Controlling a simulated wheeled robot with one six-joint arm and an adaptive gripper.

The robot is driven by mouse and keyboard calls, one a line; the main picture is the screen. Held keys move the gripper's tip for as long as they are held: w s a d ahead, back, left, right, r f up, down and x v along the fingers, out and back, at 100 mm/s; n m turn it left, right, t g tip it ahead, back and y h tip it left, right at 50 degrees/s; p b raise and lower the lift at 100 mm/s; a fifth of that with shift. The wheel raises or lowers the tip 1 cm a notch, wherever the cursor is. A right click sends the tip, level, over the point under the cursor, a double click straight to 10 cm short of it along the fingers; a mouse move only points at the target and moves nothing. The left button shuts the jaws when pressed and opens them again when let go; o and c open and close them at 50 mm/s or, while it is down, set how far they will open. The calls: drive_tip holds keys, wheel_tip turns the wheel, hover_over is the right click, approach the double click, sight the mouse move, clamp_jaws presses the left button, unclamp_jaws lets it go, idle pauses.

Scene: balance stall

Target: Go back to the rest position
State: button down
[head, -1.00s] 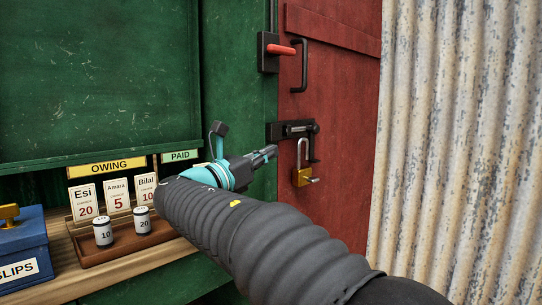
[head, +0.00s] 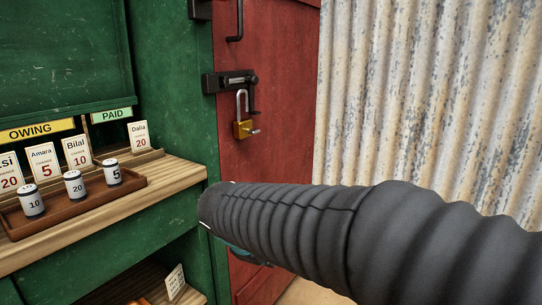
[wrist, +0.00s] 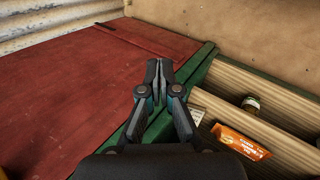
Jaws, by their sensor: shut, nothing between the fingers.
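My gripper (wrist: 159,72) shows in the wrist view with its two fingers together and nothing between them. In that view it is over the green post (wrist: 200,62) between the red door (wrist: 75,95) and the stall's shelves. In the head view my arm reaches in from the right and its dark sleeve hides the gripper's fingers. Only a bit of teal shows under the sleeve's end, below the counter's right end.
The counter (head: 185,172) carries a brown tray (head: 100,200) with weights marked 10, 20 and 5, and name cards behind it. A brass padlock (head: 243,129) hangs open at the door bolt (head: 228,81). An orange packet (wrist: 240,143) lies on a lower shelf. Corrugated metal (head: 410,100) stands right.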

drive_tip(key=s+d+f+m+y, duration=0.2)
drive_tip(key=s+d+m+y, duration=0.1)
drive_tip(key=s+d+m, duration=1)
drive_tip(key=s+d, duration=0.3)
drive_tip(key=s, duration=0.1)
drive_tip(key=shift+s+d+f, duration=0.2)
drive_tip(key=shift+s+f, duration=0.1)
drive_tip(key=shift+s, duration=0.05)
